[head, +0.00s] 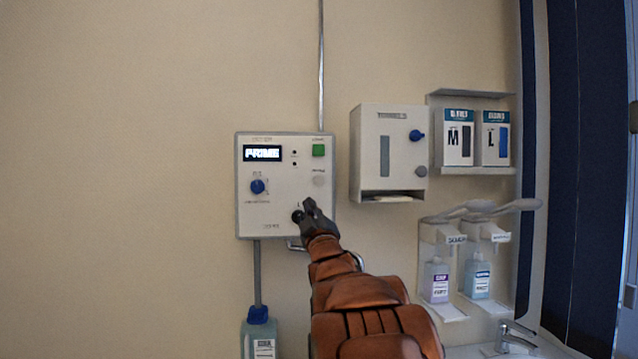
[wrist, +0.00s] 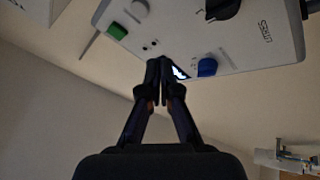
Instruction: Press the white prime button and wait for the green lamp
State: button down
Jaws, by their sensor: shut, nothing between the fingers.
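A pale control box (head: 285,200) hangs on the wall, and its display reads "PRIME". The round white button (head: 318,181) is on its right side, below a green square button (head: 318,150). Two small lamps (head: 294,158) beside the display look dark; I see no green glow. My gripper (head: 306,206) is shut and empty in front of the box's lower right, below the white button in the picture. In the wrist view the white button (wrist: 139,8) is at the top edge, apart from the fingertips (wrist: 158,68), which partly cover the display (wrist: 180,73).
A blue knob (head: 257,186) is on the box's left, and a dark knob (head: 297,216) is partly behind my gripper. A towel dispenser (head: 367,150), glove boxes (head: 459,137) and soap bottles (head: 437,281) are to the right. A bottle (head: 259,335) hangs below. The left wall is bare.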

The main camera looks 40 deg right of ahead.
aim_at(320, 184)
jog(key=s+d+r+n+t, duration=0.1)
jog(key=s+r+n+t, duration=0.2)
jog(key=r, duration=0.2)
jog(key=shift+s+d+r+t, duration=0.15)
jog(key=shift+d+t, duration=0.15)
jog(key=shift+d, duration=0.05)
jog(key=w+d+p, duration=0.1)
jog(key=w, duration=0.1)
jog(key=w+d+p, duration=0.1)
jog(key=w+d, duration=0.1)
jog(key=w+d+p, duration=0.1)
jog(key=w, duration=0.1)
jog(key=shift+d, duration=0.25)
jog(key=shift+w+d, duration=0.35)
jog(key=shift+w, duration=0.15)
jog(key=shift+w+d+b, duration=0.15)
jog(key=shift+w+b, duration=0.05)
jog(key=shift+b, duration=0.1)
dwell(0.9)
